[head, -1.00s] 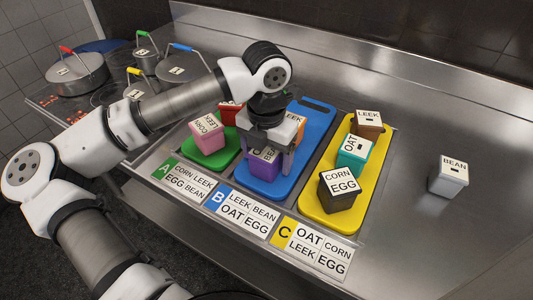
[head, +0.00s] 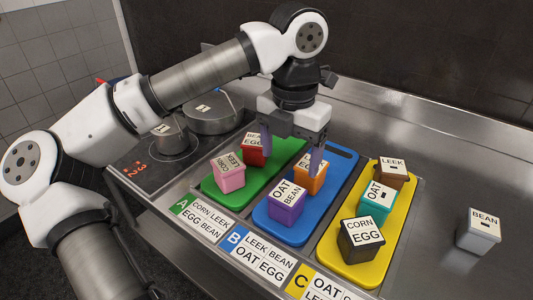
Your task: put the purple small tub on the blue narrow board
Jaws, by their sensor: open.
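The purple small tub (head: 286,208), labelled OAT BEAN on its lid, sits upright on the blue narrow board (head: 338,188), toward its near end. My gripper (head: 291,155) is above and behind the tub, apart from it. Its two fingers are spread with nothing held between them. The right finger passes in front of part of an orange tub (head: 313,183), which stands behind the purple tub on the same board.
The green board (head: 240,202) at left holds pink (head: 229,176) and red (head: 254,156) tubs. The yellow board (head: 341,272) at right holds brown, teal and black tubs. A grey tub (head: 477,236) stands alone on the steel counter at far right. Pots stand at back left.

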